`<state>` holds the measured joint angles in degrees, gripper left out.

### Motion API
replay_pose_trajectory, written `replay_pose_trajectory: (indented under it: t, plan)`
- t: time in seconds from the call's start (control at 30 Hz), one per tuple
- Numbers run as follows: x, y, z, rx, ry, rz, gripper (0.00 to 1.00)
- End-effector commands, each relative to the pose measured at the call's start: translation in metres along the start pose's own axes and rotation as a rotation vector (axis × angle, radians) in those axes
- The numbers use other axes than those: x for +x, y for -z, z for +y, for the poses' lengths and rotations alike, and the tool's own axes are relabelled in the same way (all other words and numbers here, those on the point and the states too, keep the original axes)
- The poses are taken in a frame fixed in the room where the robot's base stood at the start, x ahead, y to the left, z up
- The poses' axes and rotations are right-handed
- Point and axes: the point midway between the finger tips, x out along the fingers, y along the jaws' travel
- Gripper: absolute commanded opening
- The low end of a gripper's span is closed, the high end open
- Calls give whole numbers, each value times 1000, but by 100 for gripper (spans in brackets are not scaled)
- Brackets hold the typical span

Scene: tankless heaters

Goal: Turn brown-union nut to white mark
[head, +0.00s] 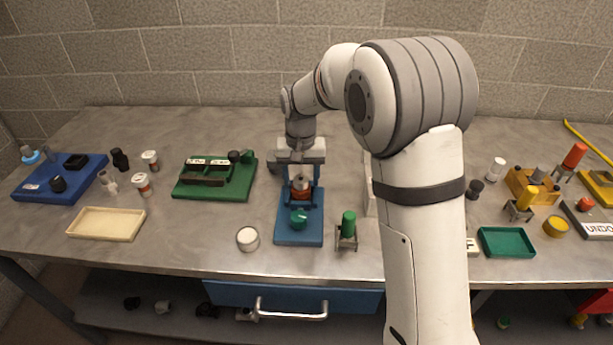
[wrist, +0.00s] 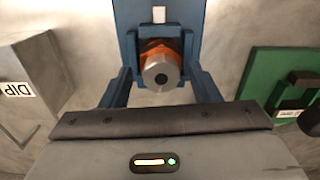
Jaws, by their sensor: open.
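The brown union nut (head: 301,195) sits in a blue stand (head: 298,232) at the middle of the bench. In the wrist view the nut (wrist: 158,48) is orange-brown, behind a grey round end with a dark hole. A small white mark (wrist: 158,14) is on the blue stand just above the nut in that view. My gripper (head: 299,172) is open above the stand, facing down near the nut, and I see nothing held. Its dark edge crosses the lower wrist view; its fingertips are not clear there.
A green knob (head: 299,219) is on the stand's front part. A green-topped post (head: 348,226) stands to the right, and a white round cap (head: 248,239) to the left. A green fixture (head: 214,180) is farther left. My arm hides part of the bench on the right.

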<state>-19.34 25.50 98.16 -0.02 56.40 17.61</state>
Motion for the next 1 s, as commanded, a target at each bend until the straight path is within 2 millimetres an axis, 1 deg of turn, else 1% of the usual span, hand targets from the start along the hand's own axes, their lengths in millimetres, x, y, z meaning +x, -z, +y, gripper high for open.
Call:
replay_pose_trajectory:
  t: [0.17, 0.33, 0.5, 0.63, 0.97, 1.0]
  plan:
    - [-22, 1, 0, 0, 2, 6, 56]
    - [-52, 0, 0, 0, 2, 5, 56]
    - [-71, 0, 0, 0, 1, 3, 56]
    - [-77, 0, 0, 0, 0, 1, 56]
    - [-76, 0, 0, 0, 0, 1, 56]
    - [-81, -4, 5, 2, 2, 7, 56]
